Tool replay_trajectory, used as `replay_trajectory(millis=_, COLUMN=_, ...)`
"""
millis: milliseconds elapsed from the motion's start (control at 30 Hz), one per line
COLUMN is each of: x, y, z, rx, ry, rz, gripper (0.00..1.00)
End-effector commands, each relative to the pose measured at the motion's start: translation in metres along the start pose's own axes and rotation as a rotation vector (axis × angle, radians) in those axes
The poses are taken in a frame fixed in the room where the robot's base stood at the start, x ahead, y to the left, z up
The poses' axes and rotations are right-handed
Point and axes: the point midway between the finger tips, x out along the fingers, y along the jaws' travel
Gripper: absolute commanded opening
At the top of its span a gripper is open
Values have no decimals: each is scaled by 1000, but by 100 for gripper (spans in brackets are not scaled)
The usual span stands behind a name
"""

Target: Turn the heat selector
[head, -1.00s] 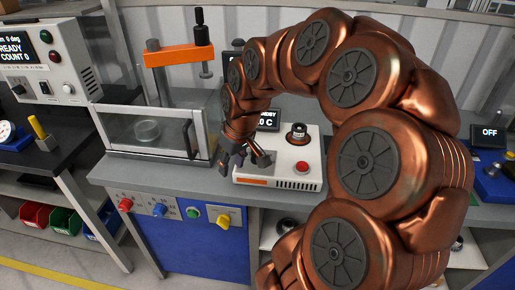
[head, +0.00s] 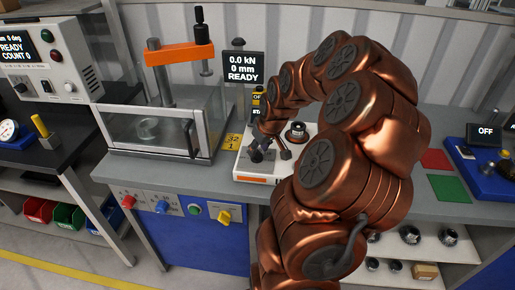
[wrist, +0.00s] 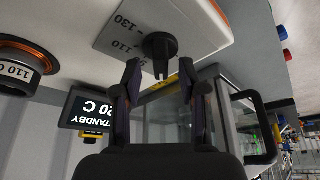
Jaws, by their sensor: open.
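The heat selector is a black knob (wrist: 160,44) on a white panel marked 110 and 130, seen upside down in the wrist view. My gripper (wrist: 160,66) is open, with one finger on each side of the knob's lower part in that picture. A gap shows on both sides, and I cannot tell how deep the fingers reach. In the head view my gripper (head: 268,154) is over the white heater unit (head: 243,166), and the knob cannot be made out there. The unit's display (wrist: 91,109) reads STANDBY, with 20 C partly visible.
A black post with a copper ring (wrist: 22,55), labelled 110 C, stands on the unit beside my gripper. A press with a clear guard (head: 180,125) stands close on the left. My arm covers the unit's right part. Red and green mats (head: 449,188) lie to the right.

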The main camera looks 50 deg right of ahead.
Motion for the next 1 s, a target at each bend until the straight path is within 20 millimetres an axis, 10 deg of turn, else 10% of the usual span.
replay_trajectory(millis=567, x=16, y=-1, z=0, rx=1, ry=1, rz=-1, gripper=42)
replay_trajectory(millis=1000, x=16, y=-1, z=0, rx=0, ry=0, rz=-1, gripper=0)
